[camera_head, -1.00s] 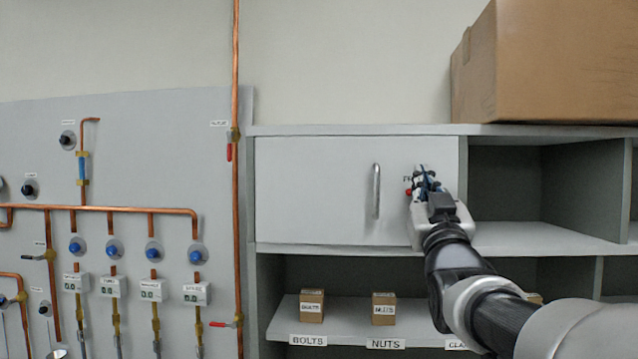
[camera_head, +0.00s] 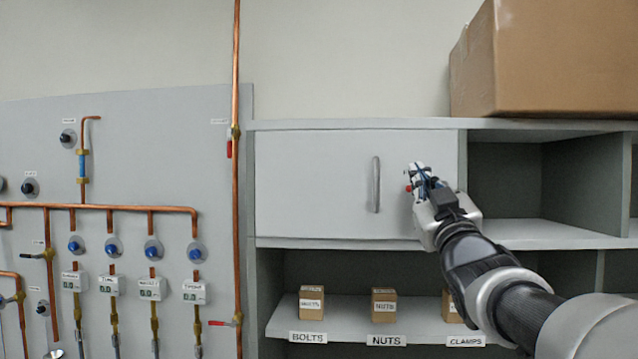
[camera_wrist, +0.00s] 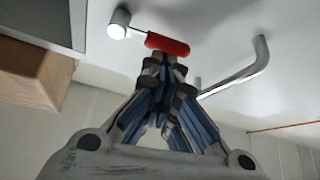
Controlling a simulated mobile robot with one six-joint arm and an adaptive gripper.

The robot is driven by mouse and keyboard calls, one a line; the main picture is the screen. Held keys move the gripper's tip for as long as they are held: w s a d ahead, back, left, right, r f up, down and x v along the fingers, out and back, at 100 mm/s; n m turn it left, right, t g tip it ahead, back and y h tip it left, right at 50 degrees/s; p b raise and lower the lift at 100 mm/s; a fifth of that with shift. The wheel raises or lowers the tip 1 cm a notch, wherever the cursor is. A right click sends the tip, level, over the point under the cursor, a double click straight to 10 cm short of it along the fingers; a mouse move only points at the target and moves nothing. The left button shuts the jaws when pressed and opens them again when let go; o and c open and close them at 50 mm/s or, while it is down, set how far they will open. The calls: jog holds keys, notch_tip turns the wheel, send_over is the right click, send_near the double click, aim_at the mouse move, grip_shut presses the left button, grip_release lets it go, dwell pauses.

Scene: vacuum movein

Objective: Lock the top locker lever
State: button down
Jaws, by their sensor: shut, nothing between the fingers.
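The top locker door (camera_head: 310,190) is a closed light grey panel with a vertical metal bar handle (camera_head: 376,185). The lever with a red grip (camera_wrist: 167,44) has a round metal pivot (camera_wrist: 118,27) on the door face; in the wrist view the grip points from the pivot toward the bar handle side. In the head view only a bit of the red grip (camera_head: 408,188) shows beside my fingers. My gripper (camera_head: 416,176) is shut and empty. In the wrist view its fingertips (camera_wrist: 166,64) are right by the red grip; I cannot tell whether they touch it.
A large cardboard box (camera_head: 545,60) stands on top of the shelf unit, above and right of the door. An open compartment (camera_head: 505,180) lies right of the door. Small boxes stand on the shelf below (camera_head: 345,318). A copper pipe (camera_head: 236,80) runs left of the locker.

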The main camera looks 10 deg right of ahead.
jog(key=d+f+n+g+y+p, duration=0.3)
jog(key=f+n+g+y+p, duration=0.2)
jog(key=n, duration=1.3)
jog(key=f+g+y, duration=0.1)
jog(key=y, duration=0.1)
jog(key=shift+s+y+p, duration=0.35)
jog(key=shift+s+y, duration=0.05)
jog(key=shift+d, duration=0.15)
